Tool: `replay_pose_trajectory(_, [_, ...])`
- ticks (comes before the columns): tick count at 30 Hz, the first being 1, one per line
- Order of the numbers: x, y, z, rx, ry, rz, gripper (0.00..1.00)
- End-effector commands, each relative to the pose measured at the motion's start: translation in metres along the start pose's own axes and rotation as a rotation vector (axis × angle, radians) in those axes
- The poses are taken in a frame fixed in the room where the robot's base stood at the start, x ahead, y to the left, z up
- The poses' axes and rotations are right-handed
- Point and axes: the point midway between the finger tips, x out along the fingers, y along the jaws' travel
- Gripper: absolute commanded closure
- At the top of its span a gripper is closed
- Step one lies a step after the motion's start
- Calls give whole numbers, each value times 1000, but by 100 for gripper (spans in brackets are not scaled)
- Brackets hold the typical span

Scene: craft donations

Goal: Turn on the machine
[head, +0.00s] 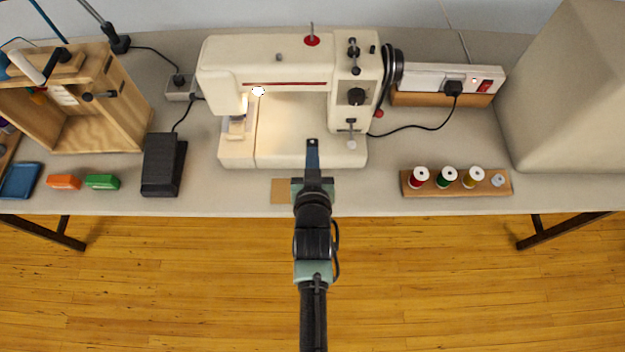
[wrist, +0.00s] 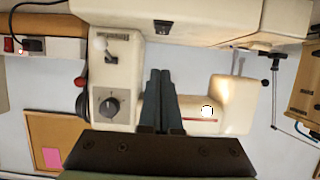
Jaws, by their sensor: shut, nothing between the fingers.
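The machine is a cream sewing machine (head: 290,60) standing upright at the back of the table. A dark dial (head: 356,96) sits on its right column; in the wrist view, where the machine appears upside down, the dial (wrist: 110,107) is left of my fingers. A bright white spot (head: 258,91) shows at the lower edge of its arm, with a warm glow near the needle; the spot is also in the wrist view (wrist: 207,111). My gripper (head: 312,145) is shut and empty in front of the machine's base. Whether it touches anything cannot be told.
A power strip (head: 425,75) with a plug and a red switch (head: 486,86) is at the back right. A spool rack (head: 457,191) stands at the front right. A black pedal (head: 162,165) and a wooden frame (head: 125,100) are at the left. A beige covered shape (head: 570,100) fills the right.

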Motion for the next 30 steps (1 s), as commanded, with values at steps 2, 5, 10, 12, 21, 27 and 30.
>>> replay_pose_trajectory(2, [-16, 0, 5, 0, 2, 0, 100])
replay_pose_trajectory(5, [-33, 0, 10, 0, 2, 0, 100])
replay_pose_trajectory(10, [-56, 0, 15, 0, 2, -1, 100])
replay_pose_trajectory(12, [-62, 0, 16, 0, 3, -1, 100])
replay_pose_trajectory(21, [-69, 0, 17, 0, 4, -1, 100])
replay_pose_trajectory(27, [-69, 0, 16, 0, 4, -1, 100])
replay_pose_trajectory(30, [-69, 0, 17, 0, 4, -1, 100])
